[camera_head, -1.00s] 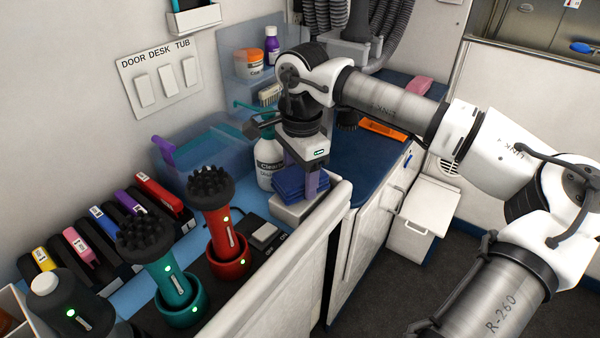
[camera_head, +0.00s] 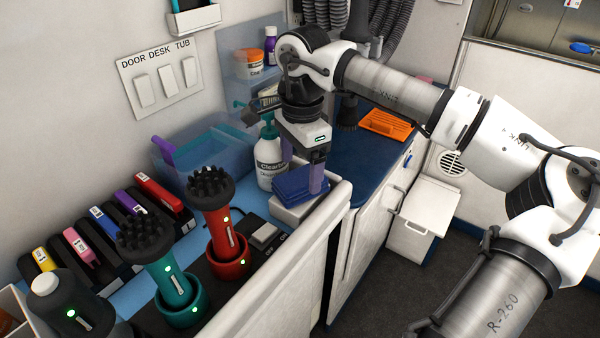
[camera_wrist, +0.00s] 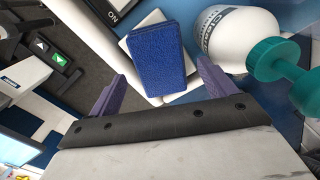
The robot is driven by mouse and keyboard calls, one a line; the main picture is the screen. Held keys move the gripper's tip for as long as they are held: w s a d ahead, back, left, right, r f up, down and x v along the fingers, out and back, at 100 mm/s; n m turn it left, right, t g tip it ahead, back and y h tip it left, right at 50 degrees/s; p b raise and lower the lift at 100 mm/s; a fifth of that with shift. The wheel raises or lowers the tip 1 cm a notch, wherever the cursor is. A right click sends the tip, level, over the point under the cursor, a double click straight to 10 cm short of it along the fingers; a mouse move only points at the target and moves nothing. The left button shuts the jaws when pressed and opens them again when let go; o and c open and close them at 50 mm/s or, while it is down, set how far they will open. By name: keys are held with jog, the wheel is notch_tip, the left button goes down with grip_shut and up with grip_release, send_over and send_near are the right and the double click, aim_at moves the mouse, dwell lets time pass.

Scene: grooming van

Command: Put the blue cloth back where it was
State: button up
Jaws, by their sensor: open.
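The blue cloth (camera_head: 298,187) is a folded, thick dark-blue pad lying on a white box-like holder (camera_head: 296,212) at the counter's front edge. In the wrist view the cloth (camera_wrist: 158,60) lies between and beyond my fingertips, with bare white holder beside it. My gripper (camera_head: 302,172) is open, pointing down just above the cloth, with one purple finger in front of its right side. In the wrist view its two purple fingers (camera_wrist: 161,75) are spread either side of the cloth. Whether either finger touches the cloth I cannot tell.
A white bottle with a teal pump (camera_head: 270,163) stands close behind the holder. A red brush (camera_head: 228,225) and a teal brush (camera_head: 168,275) stand upright to the left. A raised white panel edge (camera_head: 290,270) runs along the front.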

aim_at(301, 177)
notch_tip(301, 177, up, 9)
jog(key=shift+r, duration=0.2)
jog(key=shift+d+r, duration=0.1)
